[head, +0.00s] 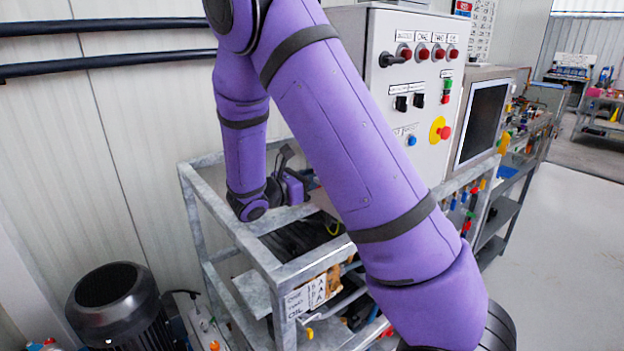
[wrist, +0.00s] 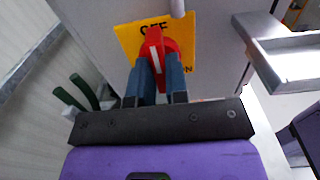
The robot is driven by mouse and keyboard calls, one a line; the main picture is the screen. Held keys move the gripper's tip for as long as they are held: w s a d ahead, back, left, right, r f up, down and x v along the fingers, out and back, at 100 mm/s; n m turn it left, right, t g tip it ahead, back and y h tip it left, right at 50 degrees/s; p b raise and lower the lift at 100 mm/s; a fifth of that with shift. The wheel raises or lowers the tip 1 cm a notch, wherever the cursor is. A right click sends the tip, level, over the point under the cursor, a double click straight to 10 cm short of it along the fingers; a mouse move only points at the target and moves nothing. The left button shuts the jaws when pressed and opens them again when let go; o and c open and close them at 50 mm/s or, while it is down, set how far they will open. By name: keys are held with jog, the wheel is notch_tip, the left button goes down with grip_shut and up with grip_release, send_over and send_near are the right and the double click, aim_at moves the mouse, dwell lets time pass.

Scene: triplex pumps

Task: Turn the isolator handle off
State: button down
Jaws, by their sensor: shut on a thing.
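The red isolator handle (wrist: 154,46) with a white stripe shows in the wrist view, on a yellow plate (wrist: 128,40). The plate reads OFF at the top and ON at the lower right. The handle stands nearly upright in the picture, its upper end by the word OFF. My gripper (wrist: 160,70) has one blue-grey finger on each side of the handle and is shut on it. The fingers hide its lower part. In the head view my gripper (head: 292,186) is by the side of the grey control cabinet (head: 428,125); the handle is hidden there.
A metal frame stand (head: 270,262) is below my arm. A dark motor (head: 115,300) is at lower left, and black pipes (head: 110,27) run along the wall. In the wrist view a metal ledge (wrist: 285,48) juts out at right and green bars (wrist: 75,98) are at left.

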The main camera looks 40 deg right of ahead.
dwell(0.5)
jog(key=c, duration=1.1)
grip_release()
jog(key=a, duration=1)
jog(key=shift+s+a, duration=0.2)
jog(key=shift+a, duration=0.2)
